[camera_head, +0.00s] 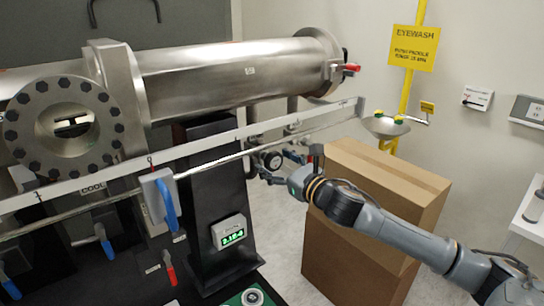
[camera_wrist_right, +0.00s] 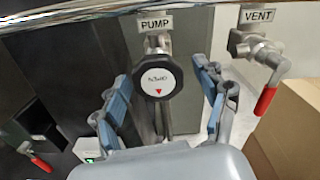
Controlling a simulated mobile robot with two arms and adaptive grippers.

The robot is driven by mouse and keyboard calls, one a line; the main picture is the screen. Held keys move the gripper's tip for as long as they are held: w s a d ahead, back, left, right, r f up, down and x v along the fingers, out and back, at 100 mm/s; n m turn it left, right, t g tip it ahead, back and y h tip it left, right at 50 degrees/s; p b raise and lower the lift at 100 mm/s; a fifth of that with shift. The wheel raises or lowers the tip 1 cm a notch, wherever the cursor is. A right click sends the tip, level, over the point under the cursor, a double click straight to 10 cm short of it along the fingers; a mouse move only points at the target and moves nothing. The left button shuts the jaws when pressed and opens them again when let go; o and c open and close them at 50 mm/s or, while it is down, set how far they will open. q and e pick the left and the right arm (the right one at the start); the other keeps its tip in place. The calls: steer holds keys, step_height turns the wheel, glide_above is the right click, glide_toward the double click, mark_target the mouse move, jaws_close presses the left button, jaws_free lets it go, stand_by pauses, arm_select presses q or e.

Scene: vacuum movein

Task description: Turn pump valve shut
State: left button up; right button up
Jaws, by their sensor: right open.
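The pump valve is a round black knob with a white face (camera_wrist_right: 157,77), under a "PUMP" label (camera_wrist_right: 155,23) in the right wrist view. Its face carries writing and a red triangle mark. It also shows small in the head view (camera_head: 272,159), below the long white rail. My right gripper (camera_head: 290,167) is open, with its arm reaching in from the right. In the right wrist view its blue-grey fingers stand on the left and right of the knob, with visible gaps; how far ahead the knob lies is hard to tell. My left gripper is not in view.
A "VENT" valve with a red lever (camera_wrist_right: 266,101) is right of the knob. A cardboard box (camera_head: 370,205) stands behind my right arm. The metal rail (camera_head: 220,150) and large steel cylinder (camera_head: 220,78) lie above left. A blue-handled valve (camera_head: 165,205) is at left.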

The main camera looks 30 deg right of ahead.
steer(key=shift+w+a, duration=0.15)
steer(key=shift+w, duration=0.6)
steer(key=c, duration=1.2)
